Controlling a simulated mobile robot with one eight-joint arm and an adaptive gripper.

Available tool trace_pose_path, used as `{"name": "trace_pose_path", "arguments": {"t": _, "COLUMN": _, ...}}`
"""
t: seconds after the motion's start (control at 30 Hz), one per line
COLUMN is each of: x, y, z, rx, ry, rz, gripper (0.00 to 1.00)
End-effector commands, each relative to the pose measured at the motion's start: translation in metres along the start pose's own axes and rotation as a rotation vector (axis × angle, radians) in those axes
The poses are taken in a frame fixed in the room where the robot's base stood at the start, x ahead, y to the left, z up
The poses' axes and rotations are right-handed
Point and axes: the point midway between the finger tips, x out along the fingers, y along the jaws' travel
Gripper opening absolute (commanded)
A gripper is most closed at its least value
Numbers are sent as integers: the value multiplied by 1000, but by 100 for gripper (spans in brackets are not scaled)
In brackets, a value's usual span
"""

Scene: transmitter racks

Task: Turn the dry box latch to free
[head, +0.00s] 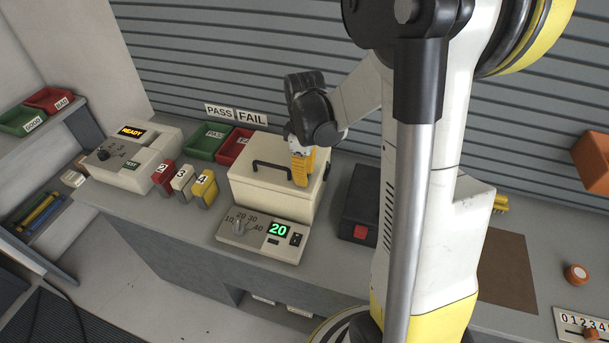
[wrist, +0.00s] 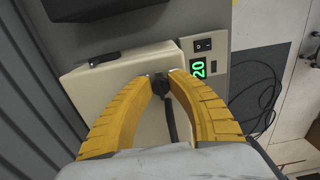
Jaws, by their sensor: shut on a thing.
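The dry box is a cream box (head: 268,194) with a dark bar handle (head: 270,165) on its lid; the lid also shows in the wrist view (wrist: 90,85). My gripper (head: 301,182) reaches down onto the right part of the lid. In the wrist view its yellow fingertips (wrist: 162,80) are closed around a dark piece (wrist: 161,86) at the end of the dark bar (wrist: 172,122). I cannot tell whether this piece is the latch or part of the handle. Another dark piece (wrist: 118,56) lies at the lid's edge. The fingers hide part of the lid.
A control panel (head: 262,238) showing 20 stands in front of the box. Numbered blocks (head: 183,181) and green and red bins (head: 208,141) stand to its left. A dark case (head: 359,199) with a red part stands to its right. A ribbed wall (head: 220,60) is behind.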

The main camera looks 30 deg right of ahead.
Motion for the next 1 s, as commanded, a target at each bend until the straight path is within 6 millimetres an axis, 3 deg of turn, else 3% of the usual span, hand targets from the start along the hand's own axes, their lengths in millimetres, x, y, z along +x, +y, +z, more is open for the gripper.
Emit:
{"name": "trace_pose_path", "arguments": {"t": 0.53, "x": 0, "y": 0, "z": 0, "rx": -28, "ry": -1, "rz": 0, "gripper": 0}}
{"name": "trace_pose_path", "arguments": {"t": 0.57, "x": 0, "y": 0, "z": 0, "rx": -28, "ry": -1, "rz": 0, "gripper": 30}}
{"name": "trace_pose_path", "arguments": {"t": 0.6, "x": 0, "y": 0, "z": 0, "rx": -28, "ry": -1, "rz": 0, "gripper": 42}}
{"name": "trace_pose_path", "arguments": {"t": 1.0, "x": -7, "y": 0, "z": 0, "rx": -27, "ry": 0, "rz": 0, "gripper": 42}}
